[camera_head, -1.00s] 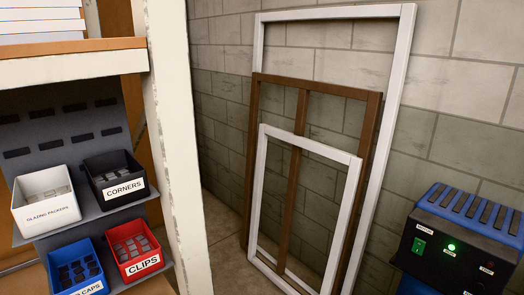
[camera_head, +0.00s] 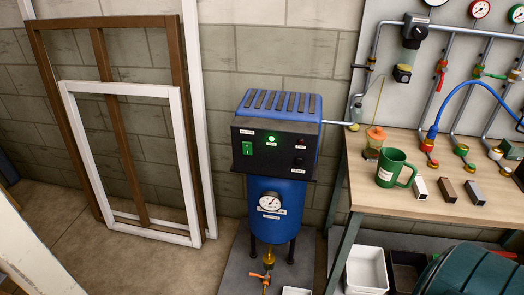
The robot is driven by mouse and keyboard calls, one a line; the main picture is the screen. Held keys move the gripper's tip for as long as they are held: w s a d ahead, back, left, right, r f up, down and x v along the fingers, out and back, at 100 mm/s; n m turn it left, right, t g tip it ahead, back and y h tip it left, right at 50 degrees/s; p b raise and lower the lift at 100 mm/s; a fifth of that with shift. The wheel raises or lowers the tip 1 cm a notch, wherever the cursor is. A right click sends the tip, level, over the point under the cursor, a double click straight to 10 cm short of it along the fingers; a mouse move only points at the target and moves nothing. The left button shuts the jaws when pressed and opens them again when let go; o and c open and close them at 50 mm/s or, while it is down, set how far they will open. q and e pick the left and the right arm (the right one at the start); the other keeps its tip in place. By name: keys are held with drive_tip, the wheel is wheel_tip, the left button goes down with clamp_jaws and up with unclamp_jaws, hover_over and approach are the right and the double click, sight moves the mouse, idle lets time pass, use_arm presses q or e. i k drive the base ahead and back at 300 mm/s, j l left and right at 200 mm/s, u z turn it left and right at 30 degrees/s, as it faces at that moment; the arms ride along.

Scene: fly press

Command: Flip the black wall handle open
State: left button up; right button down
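A small black bar (camera_head: 361,67), possibly the black wall handle, sits on the grey pipe at the left edge of the wall panel. It is too small to tell how it is set. Other small handles, a red one (camera_head: 441,72) and a green one (camera_head: 481,70), sit on pipes to its right. Neither of my grippers is in view.
A blue machine (camera_head: 275,135) with a dial stands left of the wooden bench (camera_head: 420,205). A green mug (camera_head: 392,170) and several small blocks stand on the bench. Window frames (camera_head: 70,85) lean at the left. A white bin (camera_head: 366,272) is below the bench.

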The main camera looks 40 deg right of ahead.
sight(372, 67)
drive_tip(key=z, duration=1.2)
